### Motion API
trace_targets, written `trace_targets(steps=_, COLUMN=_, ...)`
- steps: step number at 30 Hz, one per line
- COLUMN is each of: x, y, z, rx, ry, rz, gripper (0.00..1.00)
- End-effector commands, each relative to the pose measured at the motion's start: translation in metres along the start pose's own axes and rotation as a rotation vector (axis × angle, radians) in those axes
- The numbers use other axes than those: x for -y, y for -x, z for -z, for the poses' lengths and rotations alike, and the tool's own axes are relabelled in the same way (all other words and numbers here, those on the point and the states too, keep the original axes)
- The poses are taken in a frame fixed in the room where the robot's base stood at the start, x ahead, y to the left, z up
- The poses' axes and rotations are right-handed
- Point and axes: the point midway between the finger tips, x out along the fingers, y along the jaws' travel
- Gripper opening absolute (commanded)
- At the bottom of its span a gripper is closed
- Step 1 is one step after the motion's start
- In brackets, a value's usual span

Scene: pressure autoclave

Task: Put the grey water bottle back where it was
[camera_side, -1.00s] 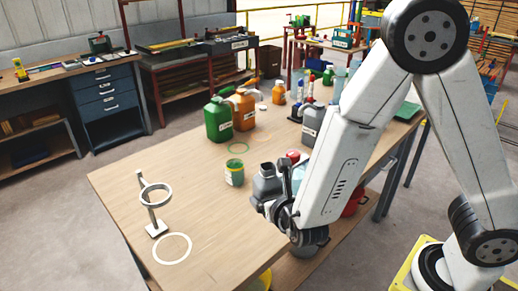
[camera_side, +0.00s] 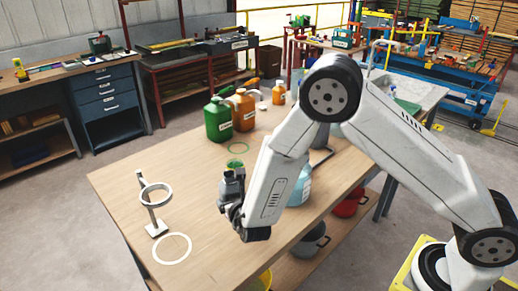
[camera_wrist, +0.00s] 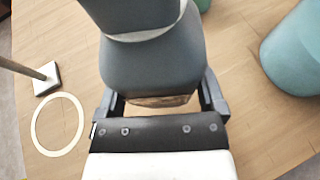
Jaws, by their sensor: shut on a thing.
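The grey water bottle (camera_side: 231,184) is in my gripper (camera_side: 234,208), near the middle of the front part of the wooden table. In the wrist view the bottle (camera_wrist: 150,62) fills the top middle, between the two fingers of my gripper (camera_wrist: 160,98). I cannot tell whether its base touches the table. A white ring mark (camera_side: 172,249) lies bare on the table to the left of the bottle; it also shows in the wrist view (camera_wrist: 57,125).
A ring stand (camera_side: 153,205) stands at the left, by the white ring. A green jug (camera_side: 218,121) and an orange jug (camera_side: 243,112) stand behind. A light-blue container (camera_side: 299,187) is right of my arm, partly hidden.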

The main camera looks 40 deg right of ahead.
Motion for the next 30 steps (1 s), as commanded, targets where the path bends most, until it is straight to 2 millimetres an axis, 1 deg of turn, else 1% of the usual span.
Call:
trace_targets(steps=1, x=-0.002, y=-0.004, z=0.002, rx=0.001, ry=0.0, rz=0.0, gripper=0.04)
trace_targets(steps=4, x=-0.004, y=-0.01, z=0.005, rx=0.001, ry=0.0, rz=0.0, gripper=0.04)
trace_targets(steps=13, x=-0.005, y=-0.013, z=0.007, rx=0.001, ry=0.0, rz=0.0, gripper=0.04)
trace_targets(steps=17, x=-0.007, y=-0.019, z=0.011, rx=0.001, ry=0.0, rz=0.001, gripper=0.04)
trace_targets(steps=24, x=-0.008, y=-0.028, z=0.032, rx=0.0, ry=0.001, rz=0.001, gripper=0.04)
trace_targets(steps=27, x=-0.008, y=-0.03, z=0.038, rx=0.0, ry=0.0, rz=0.001, gripper=0.04)
trace_targets(steps=30, x=-0.008, y=-0.03, z=0.039, rx=0.001, ry=-0.001, rz=0.0, gripper=0.04)
